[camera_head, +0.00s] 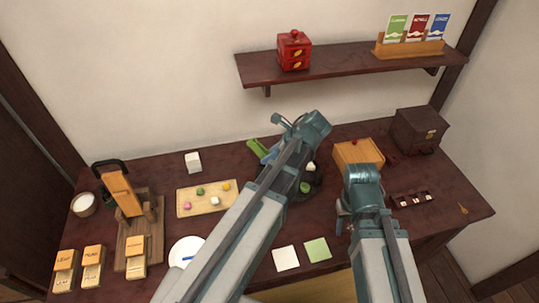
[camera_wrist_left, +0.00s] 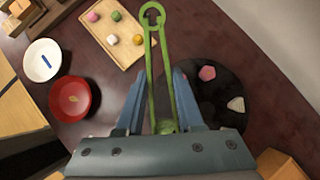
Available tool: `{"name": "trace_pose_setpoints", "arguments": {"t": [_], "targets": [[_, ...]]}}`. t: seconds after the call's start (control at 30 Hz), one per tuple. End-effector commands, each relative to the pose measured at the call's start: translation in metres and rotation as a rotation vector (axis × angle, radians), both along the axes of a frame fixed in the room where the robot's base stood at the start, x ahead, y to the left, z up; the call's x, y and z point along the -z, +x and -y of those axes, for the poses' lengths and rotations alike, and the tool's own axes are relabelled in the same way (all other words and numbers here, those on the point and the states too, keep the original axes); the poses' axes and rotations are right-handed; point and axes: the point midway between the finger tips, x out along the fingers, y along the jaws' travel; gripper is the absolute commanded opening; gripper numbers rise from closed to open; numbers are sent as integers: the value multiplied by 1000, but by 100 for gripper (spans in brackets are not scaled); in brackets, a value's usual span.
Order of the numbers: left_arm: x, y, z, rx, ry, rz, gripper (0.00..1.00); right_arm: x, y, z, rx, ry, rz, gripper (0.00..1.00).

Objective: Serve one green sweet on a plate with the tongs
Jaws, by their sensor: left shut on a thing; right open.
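My left gripper (camera_head: 268,155) is shut on the green tongs (camera_head: 257,148). In the left wrist view the tongs (camera_wrist_left: 151,60) stick out from between the fingers (camera_wrist_left: 160,108), with nothing seen in their far end. One green sweet (camera_head: 199,192) sits on the wooden tray (camera_head: 182,214) with pink, pale and yellow sweets. Another green sweet (camera_head: 305,187) lies on the black round plate, whose dark rim (camera_wrist_left: 212,118) shows in the left wrist view. A white plate (camera_head: 188,243) with a small blue mark stands front left. My right gripper (camera_head: 345,213) is open, largely hidden by its arm.
A red bowl (camera_wrist_left: 75,98) stands beside the white plate. Wooden boxes (camera_head: 357,153), a dark chest (camera_head: 420,130) and a sweet holder (camera_head: 410,200) stand to the right. Two paper squares (camera_head: 286,258) lie in front. A wooden stand (camera_head: 138,225) is at left. A shelf (camera_head: 350,62) hangs above.

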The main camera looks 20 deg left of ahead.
Motion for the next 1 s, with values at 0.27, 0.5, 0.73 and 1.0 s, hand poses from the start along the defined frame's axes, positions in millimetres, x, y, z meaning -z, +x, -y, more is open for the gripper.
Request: {"name": "trace_pose_setpoints", "arguments": {"t": [0.27, 0.5, 0.73, 1.0], "targets": [[-39, 0, 0, 0, 0, 0, 0, -39, 0, 0, 0, 0, 0, 50], [-53, 0, 0, 0, 0, 0, 0, -53, 0, 0, 0, 0, 0, 50], [-51, 0, 0, 0, 0, 0, 0, -51, 0, 0, 0, 0, 0, 50], [-51, 0, 0, 0, 0, 0, 0, -51, 0, 0, 0, 0, 0, 50]]}}
